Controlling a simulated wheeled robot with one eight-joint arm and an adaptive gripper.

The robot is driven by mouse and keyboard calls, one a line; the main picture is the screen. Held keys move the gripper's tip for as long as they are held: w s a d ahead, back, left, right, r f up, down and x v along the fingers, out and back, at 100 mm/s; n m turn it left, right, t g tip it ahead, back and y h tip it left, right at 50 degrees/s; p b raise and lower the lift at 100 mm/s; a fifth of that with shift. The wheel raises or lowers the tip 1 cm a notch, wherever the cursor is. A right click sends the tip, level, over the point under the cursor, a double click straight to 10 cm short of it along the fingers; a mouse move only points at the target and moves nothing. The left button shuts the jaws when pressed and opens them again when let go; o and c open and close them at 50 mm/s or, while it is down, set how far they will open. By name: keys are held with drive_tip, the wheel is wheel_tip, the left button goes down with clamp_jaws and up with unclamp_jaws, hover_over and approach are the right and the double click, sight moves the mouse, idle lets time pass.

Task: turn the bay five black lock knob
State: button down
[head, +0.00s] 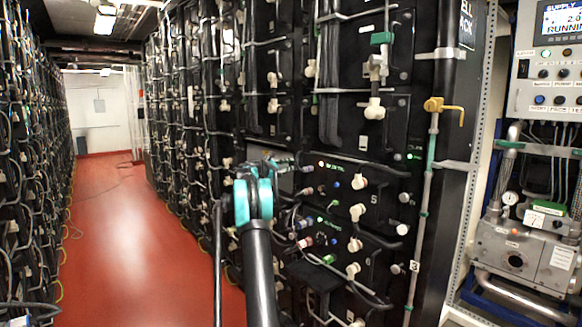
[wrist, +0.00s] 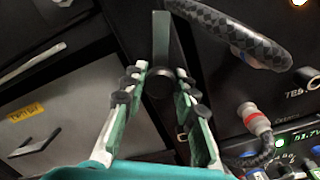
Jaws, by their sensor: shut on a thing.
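In the wrist view, my gripper (wrist: 161,78) has its two fingers on either side of a round black lock knob (wrist: 158,88) and is shut on it. The dark pads sit left and right of the knob. A grey-green bar (wrist: 161,36) stands just beyond it. How far the knob is turned cannot be told. In the head view, my arm's teal wrist reaches the battery rack (head: 345,210) near the bay marked 5; my gripper is mostly hidden there, and I cannot make out the knob.
In the wrist view, a braided cable (wrist: 225,32) crosses upper right, and a red-collared connector (wrist: 254,118) with its cable is at lower right. A grey panel with a yellow label (wrist: 25,112) is left.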

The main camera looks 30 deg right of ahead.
drive_tip(key=m, duration=0.6)
drive_tip(key=shift+m, duration=0.3)
drive_tip(key=m, duration=0.6)
drive_tip(key=shift+m, duration=0.4)
drive_tip(key=c, duration=1.2)
unclamp_jaws()
drive_tip(key=shift+a, duration=0.1)
drive_tip(key=a, duration=0.8)
drive_tip(key=s+a, duration=0.1)
drive_tip(key=a, duration=0.3)
